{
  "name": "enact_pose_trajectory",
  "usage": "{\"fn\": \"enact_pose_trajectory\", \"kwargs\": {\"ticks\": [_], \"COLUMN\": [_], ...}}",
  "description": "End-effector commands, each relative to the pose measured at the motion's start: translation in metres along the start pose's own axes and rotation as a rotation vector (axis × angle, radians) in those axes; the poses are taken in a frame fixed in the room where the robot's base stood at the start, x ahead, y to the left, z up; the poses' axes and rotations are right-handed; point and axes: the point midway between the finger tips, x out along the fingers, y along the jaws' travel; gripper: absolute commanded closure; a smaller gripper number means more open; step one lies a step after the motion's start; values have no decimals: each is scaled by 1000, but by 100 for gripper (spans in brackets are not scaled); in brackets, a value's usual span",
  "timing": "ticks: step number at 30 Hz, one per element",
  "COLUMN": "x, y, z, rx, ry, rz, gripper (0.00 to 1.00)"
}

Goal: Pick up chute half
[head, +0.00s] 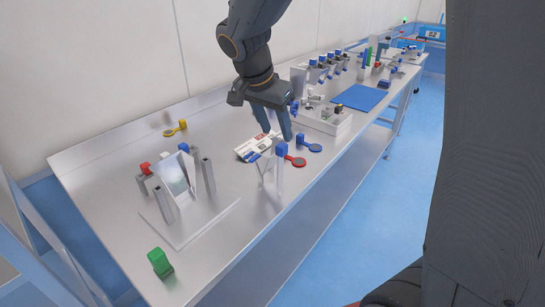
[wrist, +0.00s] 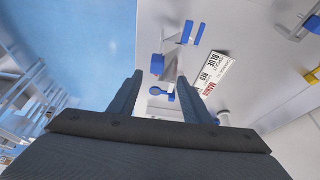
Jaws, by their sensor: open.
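My gripper (head: 283,125) points down over the steel table, its two fingers apart and empty. In the wrist view, the fingers (wrist: 160,78) are spread either side of a small grey piece (wrist: 171,62) with blue parts near it. In the head view, a thin clear or pale piece (head: 264,172) stands just below the fingers, beside a blue-capped upright post (head: 281,168). Which of these is the chute half I cannot tell for certain. A sloped, shiny plate (head: 174,174) stands among grey posts at the left.
A printed card (head: 256,147) lies beside the gripper. A blue paddle (head: 312,146) and a red paddle (head: 296,160) lie to its right. A yellow paddle (head: 176,128) is at the back left, a green block (head: 160,263) at the front. A white tray (head: 325,125) stands further right.

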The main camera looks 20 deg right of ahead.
Motion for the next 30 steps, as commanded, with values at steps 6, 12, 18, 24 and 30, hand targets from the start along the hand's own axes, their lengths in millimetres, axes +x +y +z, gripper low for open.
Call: {"fn": "enact_pose_trajectory", "kwargs": {"ticks": [6,12,18,24,30], "x": [20,45,66,70,70], "y": [0,7,6,6,6], "z": [5,5,4,4,4], "rx": [-11,-11,-10,-7,-7], "ry": [-3,-5,-3,-2,-2], "rz": [-1,3,0,-2,-2], "gripper": [56,56,56,56,73]}}
